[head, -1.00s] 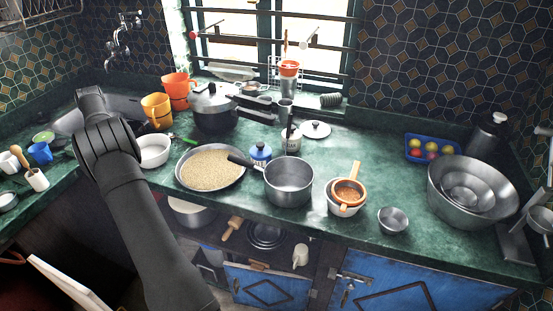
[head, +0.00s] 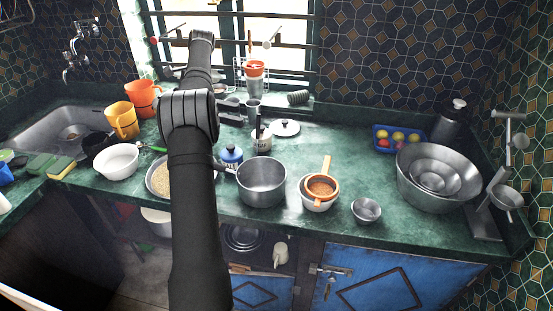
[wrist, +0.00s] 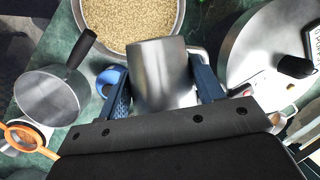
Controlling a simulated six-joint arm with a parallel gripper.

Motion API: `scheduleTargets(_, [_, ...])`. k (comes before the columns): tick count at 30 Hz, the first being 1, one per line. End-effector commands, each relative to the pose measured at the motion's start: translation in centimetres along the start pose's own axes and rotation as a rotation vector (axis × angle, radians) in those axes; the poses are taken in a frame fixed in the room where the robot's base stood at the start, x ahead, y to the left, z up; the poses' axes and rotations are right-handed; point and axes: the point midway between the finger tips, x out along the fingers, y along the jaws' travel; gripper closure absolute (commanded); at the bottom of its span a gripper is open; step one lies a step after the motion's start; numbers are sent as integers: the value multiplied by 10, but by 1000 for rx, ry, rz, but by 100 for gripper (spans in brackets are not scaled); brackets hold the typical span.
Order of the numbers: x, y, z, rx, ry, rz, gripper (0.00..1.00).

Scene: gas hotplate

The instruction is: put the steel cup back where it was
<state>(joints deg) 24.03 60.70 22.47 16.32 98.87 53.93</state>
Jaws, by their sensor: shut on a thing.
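In the wrist view, the steel cup (wrist: 160,72) is held between the two blue fingers of my gripper (wrist: 162,84), which is shut on it. A wide pan of grain (wrist: 140,20) shows behind the cup, and a blue-topped jar (wrist: 112,78) is just left of it. Whether the cup touches the counter cannot be told. In the head view my arm hides my gripper and the held cup. Another steel tumbler (head: 252,111) stands near the window.
A saucepan (head: 262,184) stands right of my arm, with a strainer over a bowl (head: 319,191) beyond it. A steel pressure cooker (wrist: 265,45) is close right of my gripper in the wrist view.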

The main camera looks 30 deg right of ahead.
Motion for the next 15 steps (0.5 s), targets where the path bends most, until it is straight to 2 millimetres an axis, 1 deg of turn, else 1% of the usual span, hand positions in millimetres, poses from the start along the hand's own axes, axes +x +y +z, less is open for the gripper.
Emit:
scheduleTargets(1, [-16, 18, -23, 101, 16, -27, 66])
scheduleTargets(2, [-23, 27, -34, 160, 24, -42, 66])
scheduleTargets(3, [-32, 40, -49, 240, 36, -62, 66])
scheduleTargets(5, [-44, 62, -71, 364, 54, -93, 66])
scheduleTargets(6, [-50, 77, -86, 449, 66, -114, 66])
scheduleTargets(7, [-54, 89, -96, 514, 75, -130, 66])
scheduleTargets(8, [-57, 102, -106, 580, 84, -146, 66])
scheduleTargets(9, [-59, 119, -118, 668, 97, -169, 66])
scheduleTargets(11, [-57, 141, -134, 786, 113, -198, 66])
scheduleTargets(12, [-55, 156, -142, 860, 124, -214, 66])
scheduleTargets(15, [-44, 191, -161, 1035, 150, -258, 66])
